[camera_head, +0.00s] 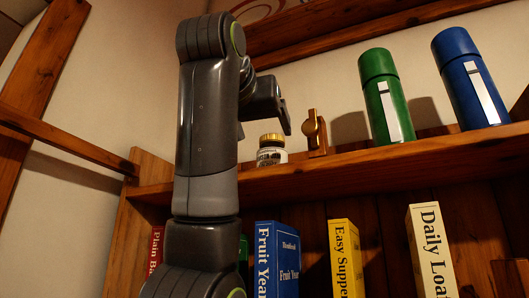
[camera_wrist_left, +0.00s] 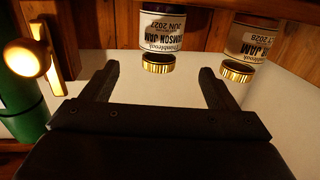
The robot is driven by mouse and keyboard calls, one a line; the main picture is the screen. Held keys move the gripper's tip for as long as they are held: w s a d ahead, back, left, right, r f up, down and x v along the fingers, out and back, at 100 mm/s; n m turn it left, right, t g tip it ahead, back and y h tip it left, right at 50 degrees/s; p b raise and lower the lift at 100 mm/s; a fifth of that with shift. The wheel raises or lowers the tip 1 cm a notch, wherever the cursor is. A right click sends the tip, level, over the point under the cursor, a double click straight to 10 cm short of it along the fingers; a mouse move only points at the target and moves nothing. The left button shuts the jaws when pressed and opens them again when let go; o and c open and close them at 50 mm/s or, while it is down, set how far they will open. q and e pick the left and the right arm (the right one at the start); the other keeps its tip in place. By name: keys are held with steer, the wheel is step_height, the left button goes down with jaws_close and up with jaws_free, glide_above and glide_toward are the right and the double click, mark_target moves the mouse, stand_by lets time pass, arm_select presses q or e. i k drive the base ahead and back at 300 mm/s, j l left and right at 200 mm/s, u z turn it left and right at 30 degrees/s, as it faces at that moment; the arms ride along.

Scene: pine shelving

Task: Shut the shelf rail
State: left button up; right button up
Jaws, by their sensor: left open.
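A wooden rail (camera_head: 65,142) slopes in from the left edge and meets the left end of the shelf (camera_head: 400,158), standing out away from the shelf front. A small wooden post with a round brass catch (camera_head: 316,133) stands on the shelf; the catch also shows in the left wrist view (camera_wrist_left: 26,57). My left gripper (camera_head: 284,122) is above the shelf, just over a gold-lidded jar (camera_head: 271,155). In the left wrist view its fingers (camera_wrist_left: 158,80) are apart with nothing gripped. My right gripper is out of view.
The left wrist view shows two labelled jam jars (camera_wrist_left: 162,30) (camera_wrist_left: 250,40) beyond the fingers. A green flask (camera_head: 387,97) and a blue flask (camera_head: 470,78) stand right of the catch. Several books (camera_head: 346,258) stand below. My left arm hides part of the shelf.

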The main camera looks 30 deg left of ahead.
mark_target(11, 117)
steer(key=k+l, duration=0.15)
steer(key=k, duration=0.35)
steer(key=k+l, duration=0.2)
steer(key=k, duration=0.3)
steer(key=k+l, duration=0.15)
steer(key=k, duration=0.3)
steer(key=k+l, duration=0.15)
steer(key=k, duration=0.35)
